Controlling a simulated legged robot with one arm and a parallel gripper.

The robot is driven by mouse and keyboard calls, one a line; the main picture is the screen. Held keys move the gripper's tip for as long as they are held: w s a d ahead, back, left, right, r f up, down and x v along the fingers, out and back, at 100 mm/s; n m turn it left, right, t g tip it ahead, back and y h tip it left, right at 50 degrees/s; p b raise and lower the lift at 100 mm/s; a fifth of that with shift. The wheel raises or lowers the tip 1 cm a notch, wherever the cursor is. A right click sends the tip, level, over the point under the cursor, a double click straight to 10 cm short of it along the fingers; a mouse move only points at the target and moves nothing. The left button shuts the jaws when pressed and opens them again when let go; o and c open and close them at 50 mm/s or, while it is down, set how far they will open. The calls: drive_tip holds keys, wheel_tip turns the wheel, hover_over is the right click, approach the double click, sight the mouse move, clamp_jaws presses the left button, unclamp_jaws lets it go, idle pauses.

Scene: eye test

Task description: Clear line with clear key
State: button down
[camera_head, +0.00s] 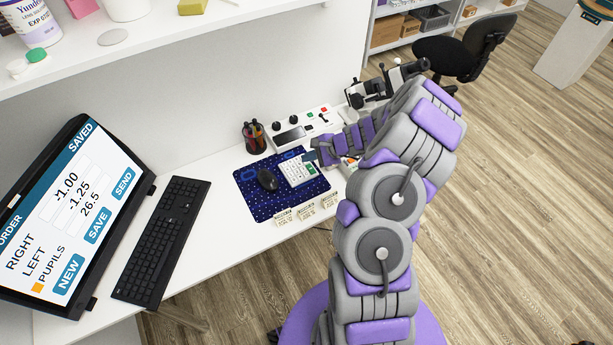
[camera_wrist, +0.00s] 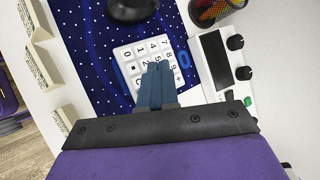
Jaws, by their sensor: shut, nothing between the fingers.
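A white keypad (camera_head: 296,172) with printed keys lies on a dark blue dotted mat (camera_head: 262,206). It also shows in the wrist view (camera_wrist: 128,54), where several digits can be read. My gripper (camera_head: 316,153) is at the keypad's right side in the head view. In the wrist view its blue fingers (camera_wrist: 157,66) are together and empty, and their tips overlap the keypad's middle and hide some keys. I cannot tell whether the tips touch a key. The monitor (camera_head: 75,215) reads SAVED, right -1.00, left -1.25, pupils 26.5, with NEW, SAVE and SEND buttons.
A black mouse (camera_head: 267,180) lies on the mat left of the keypad. A pen cup (camera_head: 254,138) and a white control box (camera_head: 300,130) stand behind. Small labelled holders (camera_head: 306,212) line the front edge. A black keyboard (camera_head: 162,240) lies beside the monitor.

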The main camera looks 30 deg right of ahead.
sight(309, 175)
drive_tip(key=shift+f+b, duration=1.6)
drive_tip(key=shift+f, duration=1.3)
drive_tip(key=shift+f, duration=0.15)
drive_tip(key=shift+f, duration=0.2)
drive_tip(key=shift+f+b, duration=0.45)
drive_tip(key=shift+f, duration=0.05)
drive_tip(key=shift+r, duration=0.2)
idle(0.5)
drive_tip(key=shift+r+p, duration=0.7)
drive_tip(key=shift+r, duration=0.05)
drive_tip(key=shift+r+p, duration=1.85)
drive_tip(key=shift+r, duration=0.7)
drive_tip(key=shift+f, duration=0.1)
